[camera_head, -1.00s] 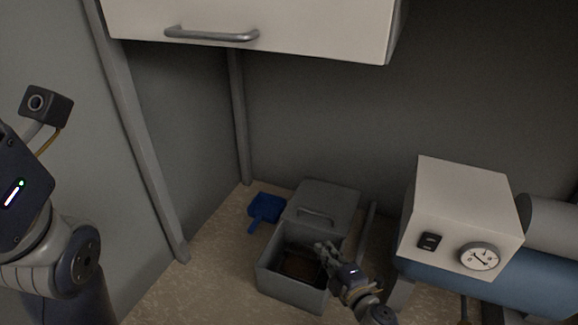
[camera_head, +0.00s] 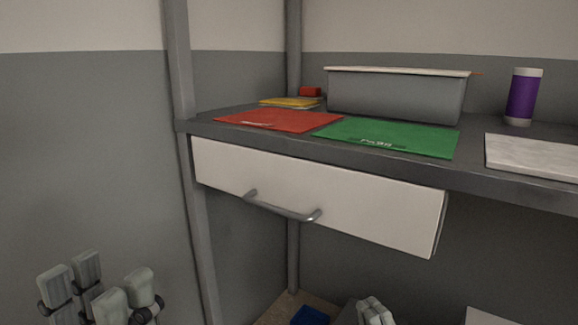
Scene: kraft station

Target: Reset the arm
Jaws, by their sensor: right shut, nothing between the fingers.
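My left gripper (camera_head: 98,284) is in the lower left corner of the head view, raised in front of the grey wall. Its grey finger pads stand apart with a gap between them, and nothing shows in the gap. My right gripper (camera_head: 374,309) is at the bottom edge, low beneath the drawer. Its pale fingertips are together and hold nothing. The rest of both arms is outside the frame.
A white drawer (camera_head: 320,200) with a metal handle (camera_head: 283,208) hangs under the grey shelf. The shelf carries a red folder (camera_head: 275,121), a green folder (camera_head: 390,137), a grey bin (camera_head: 395,96) and a purple bottle (camera_head: 521,97). A blue dustpan (camera_head: 310,315) is partly cut off below.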

